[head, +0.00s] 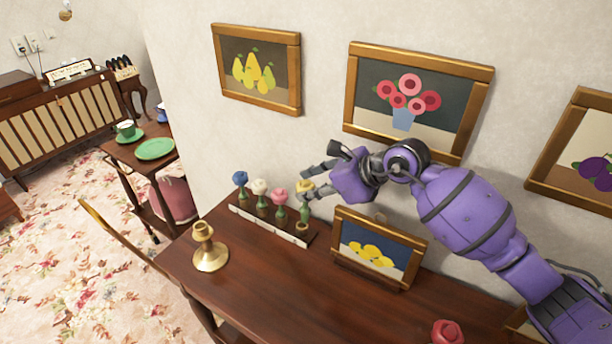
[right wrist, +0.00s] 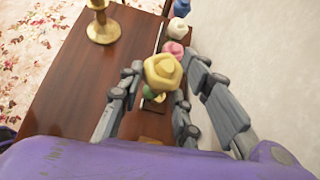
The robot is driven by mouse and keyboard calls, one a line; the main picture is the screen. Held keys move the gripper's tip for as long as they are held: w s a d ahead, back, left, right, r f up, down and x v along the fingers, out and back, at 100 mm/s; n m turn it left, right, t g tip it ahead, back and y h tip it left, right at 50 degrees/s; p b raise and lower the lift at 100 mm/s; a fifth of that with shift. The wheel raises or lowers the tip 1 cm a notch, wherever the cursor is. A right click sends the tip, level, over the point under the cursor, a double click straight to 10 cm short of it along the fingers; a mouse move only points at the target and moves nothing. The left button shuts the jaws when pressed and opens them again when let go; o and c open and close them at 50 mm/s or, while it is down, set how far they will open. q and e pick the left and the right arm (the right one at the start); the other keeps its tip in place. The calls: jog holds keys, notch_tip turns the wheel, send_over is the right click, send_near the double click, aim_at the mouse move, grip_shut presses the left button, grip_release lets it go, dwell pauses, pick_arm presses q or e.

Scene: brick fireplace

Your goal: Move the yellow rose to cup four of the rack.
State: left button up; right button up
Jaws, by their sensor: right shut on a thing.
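The yellow rose (head: 306,187) is held upright in my right gripper (head: 309,183), whose fingers are closed around it. In the right wrist view the yellow rose (right wrist: 163,70) shows between the fingers. The rack (head: 270,221) stands along the wall side of the table, with a blue rose (head: 240,179), a white rose (head: 260,187) and a pink rose (head: 279,197) in its row. The fourth cup (head: 302,226) is at the right end of the rack, just below the yellow rose's green stem. I cannot tell whether the stem tip touches the cup. My left gripper is out of view.
A framed lemon picture (head: 372,250) stands right of the rack, close to my right arm. A brass candlestick (head: 209,250) stands at the table's left end. A red rose (head: 447,332) is at the near right. The table's middle is clear.

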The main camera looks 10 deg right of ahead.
aim_at(307, 180)
jog(key=w, duration=0.3)
jog(key=shift+w+a+r, duration=0.15)
jog(key=shift+a, duration=0.05)
jog(key=shift+w+r+m, duration=0.1)
jog(key=shift+w+m, duration=0.1)
jog(key=shift+m, duration=0.1)
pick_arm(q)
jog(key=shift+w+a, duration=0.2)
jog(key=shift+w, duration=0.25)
pick_arm(e)
jog(key=shift+d+r, duration=0.1)
